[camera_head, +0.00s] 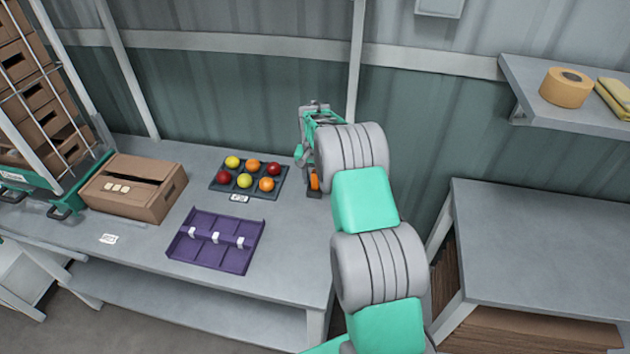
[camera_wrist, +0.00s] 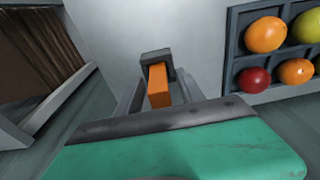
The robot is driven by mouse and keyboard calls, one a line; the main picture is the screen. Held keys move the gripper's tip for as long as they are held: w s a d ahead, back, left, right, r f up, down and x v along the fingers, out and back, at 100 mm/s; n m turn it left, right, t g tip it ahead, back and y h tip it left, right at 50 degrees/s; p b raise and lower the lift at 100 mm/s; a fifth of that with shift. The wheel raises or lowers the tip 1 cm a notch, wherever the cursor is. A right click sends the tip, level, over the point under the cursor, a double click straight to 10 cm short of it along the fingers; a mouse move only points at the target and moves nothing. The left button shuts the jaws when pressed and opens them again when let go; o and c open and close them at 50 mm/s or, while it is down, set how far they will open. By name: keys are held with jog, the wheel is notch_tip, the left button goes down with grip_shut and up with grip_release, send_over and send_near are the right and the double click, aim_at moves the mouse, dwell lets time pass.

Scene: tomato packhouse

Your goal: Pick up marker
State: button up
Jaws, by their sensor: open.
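An orange block-like piece, which I take to be the marker (camera_head: 314,182), is near the right end of the grey bench, just below my gripper (camera_head: 306,154). My arm hides part of the space around it. In the wrist view the orange marker (camera_wrist: 159,88) shows in the middle, with a dark grey piece around its far end; I cannot tell if that piece is a holder. My gripper (camera_wrist: 158,96) is open, with grey finger-like parts on both sides of the marker. I cannot tell whether they touch it.
A dark tray (camera_head: 214,189) of red, yellow and orange tomatoes lies left of the marker. A purple divided tray (camera_head: 236,262) and a cardboard box (camera_head: 160,205) are further left. A wall stands behind the bench (camera_head: 300,225). A separate table (camera_head: 540,240) is at right.

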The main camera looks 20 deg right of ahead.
grip_shut()
dwell(0.3)
jog(key=shift+r, duration=0.1)
jog(key=shift+r+b, duration=0.5)
jog(key=s+a+r, duration=0.3)
jog(key=a+r, duration=0.3)
jog(key=r, duration=0.2)
jog(key=s+a+r, duration=0.3)
jog(key=a+r, duration=0.3)
jog(key=r, duration=0.3)
jog(key=shift+s+a+b, duration=0.2)
jog(key=shift+s+b, duration=0.05)
jog(key=shift+b, duration=0.1)
